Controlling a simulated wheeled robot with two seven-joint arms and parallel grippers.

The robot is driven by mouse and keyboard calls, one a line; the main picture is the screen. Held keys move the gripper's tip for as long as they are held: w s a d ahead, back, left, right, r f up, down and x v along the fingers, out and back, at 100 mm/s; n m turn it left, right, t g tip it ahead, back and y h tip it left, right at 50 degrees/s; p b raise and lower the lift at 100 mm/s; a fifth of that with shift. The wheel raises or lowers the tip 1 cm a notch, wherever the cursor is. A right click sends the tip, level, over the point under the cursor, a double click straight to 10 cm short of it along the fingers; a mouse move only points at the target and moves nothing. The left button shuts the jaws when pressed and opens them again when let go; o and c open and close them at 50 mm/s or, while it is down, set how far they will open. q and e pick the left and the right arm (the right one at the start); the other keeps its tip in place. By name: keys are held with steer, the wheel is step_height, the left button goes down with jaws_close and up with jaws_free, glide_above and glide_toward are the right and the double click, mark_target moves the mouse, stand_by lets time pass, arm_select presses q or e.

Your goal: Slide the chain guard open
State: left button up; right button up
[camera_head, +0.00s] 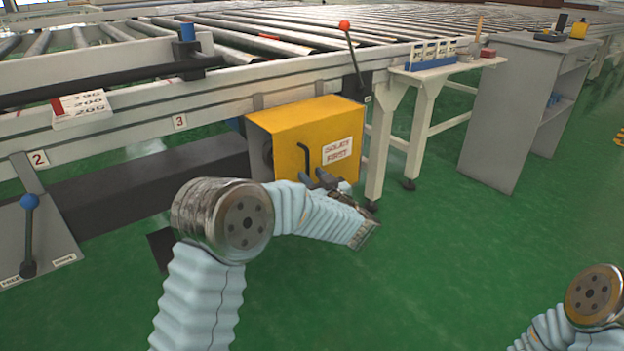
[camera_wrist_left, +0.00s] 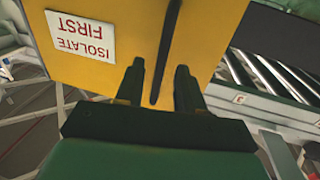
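The chain guard is a yellow box (camera_head: 285,135) under the conveyor frame, with a white "ISOLATE FIRST" label (camera_head: 337,151). It also fills the top of the left wrist view (camera_wrist_left: 215,20). A thin black upright handle (camera_head: 305,158) stands on its front face. My left gripper (camera_head: 314,178) is at the lower front of the box. In the left wrist view the fingers (camera_wrist_left: 160,78) are open, one on each side of the handle (camera_wrist_left: 166,50), with a gap on both sides. My right gripper is out of view; only part of that arm shows at the lower right.
A white-legged stand (camera_head: 445,69) and a grey cabinet (camera_head: 520,95) are to the right of the box. A red-knobbed lever (camera_head: 352,52) rises behind it. A blue-knobbed lever (camera_head: 29,235) is at the left. The green floor (camera_head: 450,240) at front right is clear.

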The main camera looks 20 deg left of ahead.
arm_select(q)
steer(key=shift+w+a, duration=0.25)
steer(key=shift+a, duration=0.05)
jaws_close()
stand_by(0.3)
